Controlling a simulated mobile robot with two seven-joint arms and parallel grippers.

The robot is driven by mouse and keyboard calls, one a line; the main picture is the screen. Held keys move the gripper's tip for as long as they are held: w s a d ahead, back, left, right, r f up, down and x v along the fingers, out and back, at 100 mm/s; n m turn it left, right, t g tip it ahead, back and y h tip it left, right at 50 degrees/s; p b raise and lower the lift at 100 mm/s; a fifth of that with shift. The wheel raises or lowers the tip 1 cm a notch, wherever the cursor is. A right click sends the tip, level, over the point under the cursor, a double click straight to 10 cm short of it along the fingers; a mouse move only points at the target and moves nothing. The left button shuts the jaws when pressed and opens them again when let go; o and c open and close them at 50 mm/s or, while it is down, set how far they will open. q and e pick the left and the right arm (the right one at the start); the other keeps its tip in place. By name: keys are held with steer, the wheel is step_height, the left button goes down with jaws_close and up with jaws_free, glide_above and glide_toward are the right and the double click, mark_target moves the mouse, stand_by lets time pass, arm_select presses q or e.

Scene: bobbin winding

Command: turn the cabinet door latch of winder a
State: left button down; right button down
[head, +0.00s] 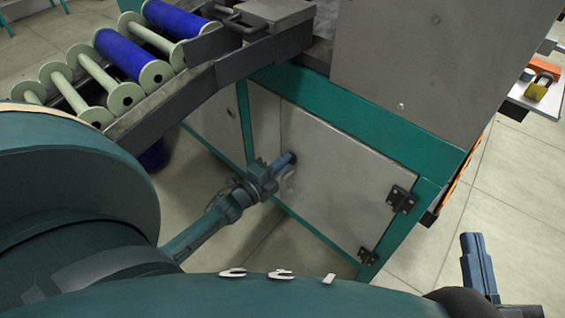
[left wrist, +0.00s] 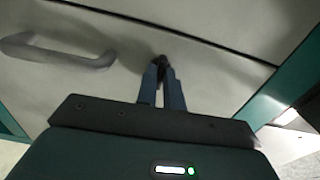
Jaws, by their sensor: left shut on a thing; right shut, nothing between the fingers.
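The grey cabinet door (head: 335,185) of the winder sits in a teal frame, flat in its opening, with black hinges (head: 400,198) on its right edge. My left gripper (head: 289,159) reaches the door's upper left part and is shut on the latch. In the left wrist view the blue fingers (left wrist: 162,80) close around the small dark latch (left wrist: 161,61); most of it is hidden between the fingertips. A pale door handle (left wrist: 60,50) is to the left in that view. My right gripper (head: 478,264) is shut and empty at the lower right, away from the cabinet.
A sloped rack (head: 190,75) of blue and pale green bobbins stands at the upper left. A yellow padlock (head: 538,88) lies on a white surface at the far right. Free tiled floor (head: 470,215) lies right of the cabinet. My own arm covers the lower left.

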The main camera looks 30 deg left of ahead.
arm_select(q)
steer(key=n+p, duration=0.1)
steer(key=n, duration=0.1)
steer(key=shift+r+n, duration=0.1)
steer(key=shift+n, duration=0.2)
steer(key=shift+n+p, duration=0.6)
steer(key=shift+n, duration=0.3)
steer(key=n+p, duration=0.1)
steer(key=n, duration=0.1)
steer(key=shift+n, duration=1.3)
steer(key=n+p, duration=0.1)
steer(key=n, duration=0.2)
steer(key=shift+n, duration=0.3)
steer(key=shift+n+p, duration=0.3)
steer(key=shift+n, duration=2.1)
arm_select(e)
steer(key=shift+s+d+n+h, duration=0.1)
steer(key=shift+d+n+h, duration=0.4)
steer(key=shift+g, duration=0.3)
